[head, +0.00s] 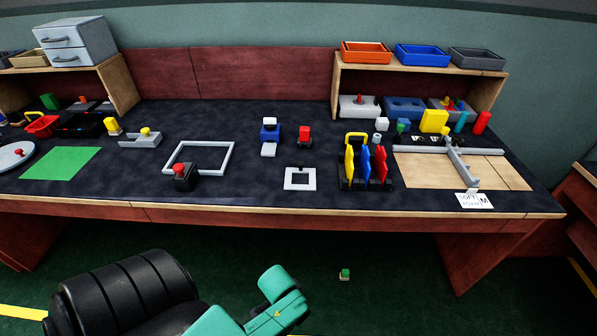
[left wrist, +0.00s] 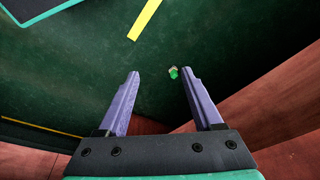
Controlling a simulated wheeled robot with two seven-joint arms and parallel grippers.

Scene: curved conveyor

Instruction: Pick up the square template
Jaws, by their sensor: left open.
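A small light-grey square plate with a square hole (head: 300,187) lies flat near the front middle of the dark worktable (head: 255,190); it looks like the square template. A larger thin light-grey rectangular frame (head: 228,160) lies to its left. My left gripper (left wrist: 160,74) is open and empty in the left wrist view, with dark green floor between and beyond its fingers. Its fingers do not show in the head view, where a teal and black arm part of mine is low in front of the table. My right gripper is in neither view.
A black block with a red button (head: 184,178) stands at the larger frame's front edge. A rack with yellow, blue and red plates (head: 365,168) stands just right of the square plate. A small green item (head: 344,274) lies on the floor, also in the left wrist view (left wrist: 173,72).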

